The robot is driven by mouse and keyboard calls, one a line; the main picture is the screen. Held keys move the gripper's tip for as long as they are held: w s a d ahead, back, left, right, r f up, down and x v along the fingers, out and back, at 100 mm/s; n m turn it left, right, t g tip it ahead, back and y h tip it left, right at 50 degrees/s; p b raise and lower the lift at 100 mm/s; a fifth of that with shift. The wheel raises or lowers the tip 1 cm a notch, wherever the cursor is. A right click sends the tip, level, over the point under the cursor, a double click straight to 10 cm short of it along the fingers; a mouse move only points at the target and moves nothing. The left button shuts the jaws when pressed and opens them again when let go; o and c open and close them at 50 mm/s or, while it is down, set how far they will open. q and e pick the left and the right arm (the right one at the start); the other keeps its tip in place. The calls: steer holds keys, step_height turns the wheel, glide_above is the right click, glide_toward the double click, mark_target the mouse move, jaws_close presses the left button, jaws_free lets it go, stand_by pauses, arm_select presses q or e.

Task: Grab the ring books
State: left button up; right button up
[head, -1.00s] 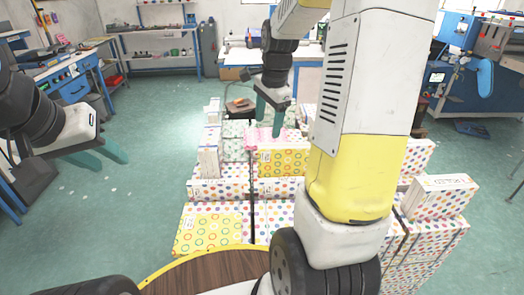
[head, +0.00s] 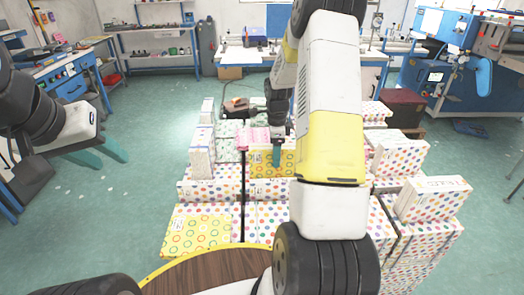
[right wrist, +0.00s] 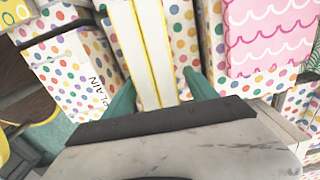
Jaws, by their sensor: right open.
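A book with coloured rings on a yellow cover (head: 258,165) stands on the middle stacks in the head view. Another ring book (head: 198,235) lies flat on the front left stack. My right gripper (head: 276,157) points down at the standing ring book. In the right wrist view its open fingers (right wrist: 159,82) lie either side of a white, yellow-edged spine (right wrist: 142,45); I cannot tell whether they touch it. A ring-patterned yellow corner (right wrist: 14,12) shows at the upper left. My left gripper (head: 112,162) is open and empty over the floor at the left.
White dotted books (head: 272,188) surround the ring books closely. A pink wavy-patterned book (right wrist: 268,30) is beside the right gripper. More dotted books (head: 435,198) are stacked at the right. A blue workbench (head: 75,78) stands at the back left. The floor (head: 140,205) at the left is clear.

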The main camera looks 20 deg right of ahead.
steer(key=shift+f, duration=0.75)
jaws_close()
steer(key=shift+r, duration=0.2)
